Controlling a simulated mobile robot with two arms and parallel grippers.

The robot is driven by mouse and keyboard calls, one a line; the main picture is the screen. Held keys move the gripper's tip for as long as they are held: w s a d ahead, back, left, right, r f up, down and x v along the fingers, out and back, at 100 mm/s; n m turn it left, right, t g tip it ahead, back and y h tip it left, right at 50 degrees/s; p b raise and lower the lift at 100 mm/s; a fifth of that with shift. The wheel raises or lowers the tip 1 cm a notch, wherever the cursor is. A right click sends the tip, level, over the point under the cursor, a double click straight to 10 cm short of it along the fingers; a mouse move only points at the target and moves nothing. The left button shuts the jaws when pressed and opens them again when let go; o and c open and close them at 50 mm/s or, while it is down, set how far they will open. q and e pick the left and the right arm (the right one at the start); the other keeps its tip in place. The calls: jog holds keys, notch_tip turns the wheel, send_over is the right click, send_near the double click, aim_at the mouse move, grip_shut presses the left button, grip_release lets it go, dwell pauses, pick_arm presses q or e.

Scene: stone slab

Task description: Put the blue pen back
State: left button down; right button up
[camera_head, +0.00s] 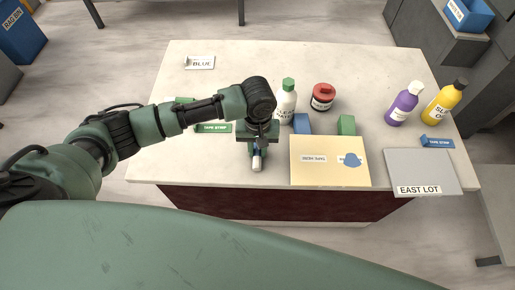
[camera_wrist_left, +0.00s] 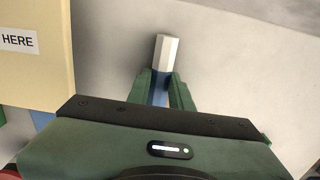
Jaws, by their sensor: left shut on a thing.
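My left gripper (camera_head: 257,152) is shut on the blue pen, over the front middle of the stone slab. The pen's pale end (camera_head: 257,164) sticks out toward the slab's front edge. In the left wrist view the left gripper (camera_wrist_left: 166,88) has its green fingers on either side of the pen's blue part (camera_wrist_left: 160,90), and the pale faceted end (camera_wrist_left: 166,52) points away from the wrist. A small white holder marked BLUE (camera_head: 200,63) lies at the back left of the slab, and no pen shows in it. My right gripper is not in view.
A cream board (camera_head: 330,175) lies just right of the gripper. White (camera_head: 286,105), purple (camera_head: 404,105) and yellow (camera_head: 444,103) bottles and a red-lidded jar (camera_head: 322,97) stand behind. A green tape strip box (camera_head: 213,128) lies left. The back left is mostly clear.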

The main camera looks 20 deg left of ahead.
aim_at(258, 151)
pick_arm(q)
jog(key=c, duration=1.3)
grip_release()
jog(key=shift+f, duration=0.1)
jog(key=shift+o, duration=0.2)
notch_tip(258, 151, up, 12)
jog(key=shift+w, duration=0.1)
